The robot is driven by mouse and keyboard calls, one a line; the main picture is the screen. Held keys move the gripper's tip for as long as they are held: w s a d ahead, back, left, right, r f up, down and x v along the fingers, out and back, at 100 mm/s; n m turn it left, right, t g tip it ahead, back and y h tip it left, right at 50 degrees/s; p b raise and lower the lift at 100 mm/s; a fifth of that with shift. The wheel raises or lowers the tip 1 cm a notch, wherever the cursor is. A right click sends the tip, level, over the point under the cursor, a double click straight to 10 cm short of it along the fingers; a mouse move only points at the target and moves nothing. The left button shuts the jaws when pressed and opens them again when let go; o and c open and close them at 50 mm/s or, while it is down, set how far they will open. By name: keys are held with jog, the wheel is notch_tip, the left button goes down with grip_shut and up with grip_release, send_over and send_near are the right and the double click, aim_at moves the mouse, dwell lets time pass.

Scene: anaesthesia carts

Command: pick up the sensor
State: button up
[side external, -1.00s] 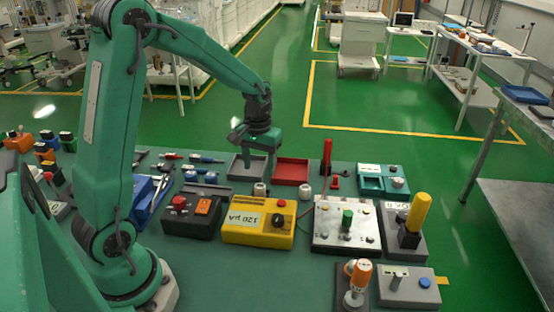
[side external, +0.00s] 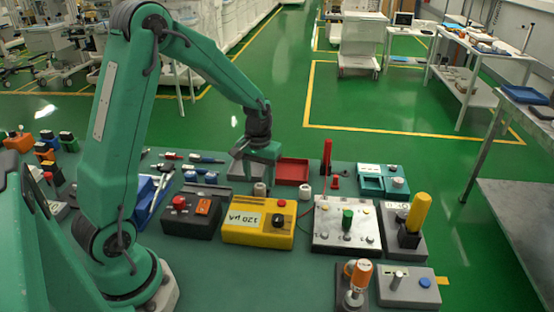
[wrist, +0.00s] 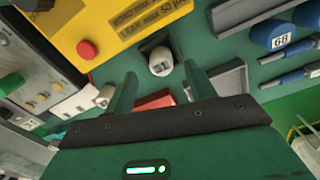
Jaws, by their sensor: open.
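No part carries a readable "sensor" label. A small white cylinder (side external: 260,189) with a dark number stands behind the yellow meter box. In the wrist view this white cylinder (wrist: 160,61) lies in the gap between my fingertips, in a dark square holder, with no finger visibly touching it. My gripper (side external: 258,179) points down just above it and is open and empty; it also shows in the wrist view (wrist: 160,72). A second similar white cylinder (side external: 305,191) stands to the right, also seen in the wrist view (wrist: 105,95).
The yellow meter box (side external: 258,222) is directly in front of my gripper. A red tray (side external: 292,171) and a grey tray (side external: 240,174) lie behind. Screwdrivers (side external: 205,159) are to the left, and a red post (side external: 327,157) is to the right.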

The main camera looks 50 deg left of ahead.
aim_at(260, 185)
jog(key=shift+a+f, duration=0.1)
jog(key=shift+f, duration=1.8)
jog(key=shift+c, duration=0.2)
jog(key=c, duration=1.1)
jog(key=shift+r, duration=0.1)
jog(key=shift+r, duration=0.8)
notch_tip(260, 185, up, 2)
jog(key=shift+w+r, duration=0.1)
jog(key=shift+r, duration=0.05)
jog(key=s+d+r, duration=0.3)
jog(key=d+r, duration=0.4)
jog(key=d, duration=0.4)
jog(key=shift+d, duration=0.15)
